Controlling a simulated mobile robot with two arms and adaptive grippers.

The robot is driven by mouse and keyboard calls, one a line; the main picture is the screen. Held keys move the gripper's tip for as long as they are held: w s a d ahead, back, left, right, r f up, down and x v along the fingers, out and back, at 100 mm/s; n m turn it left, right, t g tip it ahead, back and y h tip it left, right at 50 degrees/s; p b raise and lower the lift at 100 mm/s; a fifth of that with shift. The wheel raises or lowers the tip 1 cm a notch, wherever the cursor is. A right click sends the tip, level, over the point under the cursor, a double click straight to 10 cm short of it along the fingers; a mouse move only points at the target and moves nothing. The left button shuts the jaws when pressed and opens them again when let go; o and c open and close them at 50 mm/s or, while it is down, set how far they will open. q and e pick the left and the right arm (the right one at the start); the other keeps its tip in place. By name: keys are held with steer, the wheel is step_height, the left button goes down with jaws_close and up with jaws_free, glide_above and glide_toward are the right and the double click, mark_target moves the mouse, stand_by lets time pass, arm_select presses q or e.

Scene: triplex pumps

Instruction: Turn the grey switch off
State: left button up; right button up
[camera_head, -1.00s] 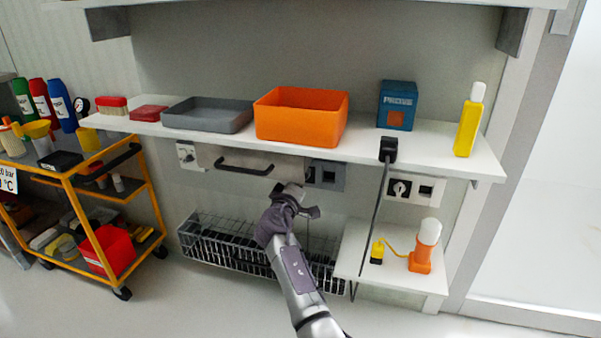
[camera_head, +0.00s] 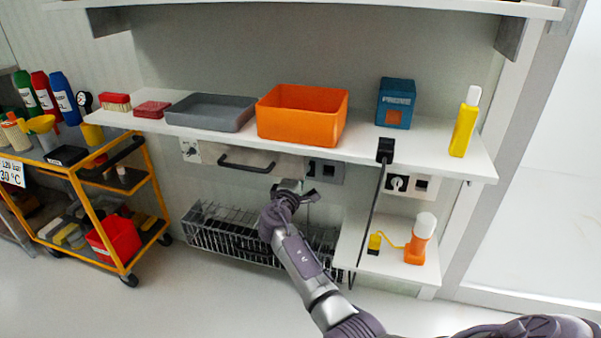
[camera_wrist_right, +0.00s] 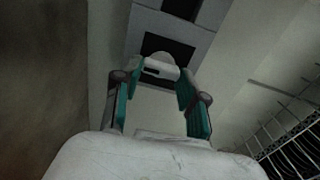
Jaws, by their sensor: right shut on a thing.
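A grey switch panel (camera_head: 340,174) with black square inserts is fixed to the wall below the shelf. In the right wrist view the grey panel (camera_wrist_right: 190,38) lies straight ahead, with black squares. My right gripper (camera_head: 292,188) is just below and left of the panel in the head view. In the right wrist view its fingers (camera_wrist_right: 160,76) are closed on a small pale grey piece (camera_wrist_right: 160,68) in front of the lower black square. That piece looks like the switch's handle; its exact position is hard to read. My left gripper is out of view.
A dark handle (camera_head: 246,166) is left of the panel, and a wire basket (camera_head: 215,235) hangs below. A white panel with a knob (camera_head: 397,183) is to the right, behind a hanging black cable (camera_head: 370,215). The shelf (camera_head: 365,150) juts out above.

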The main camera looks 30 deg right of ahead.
stand_by(0.3)
steer(key=o, duration=1.1)
steer(key=shift+o, duration=0.2)
steer(key=shift+a, duration=0.1)
steer(key=v, duration=1.1)
steer(key=shift+s+a, duration=0.3)
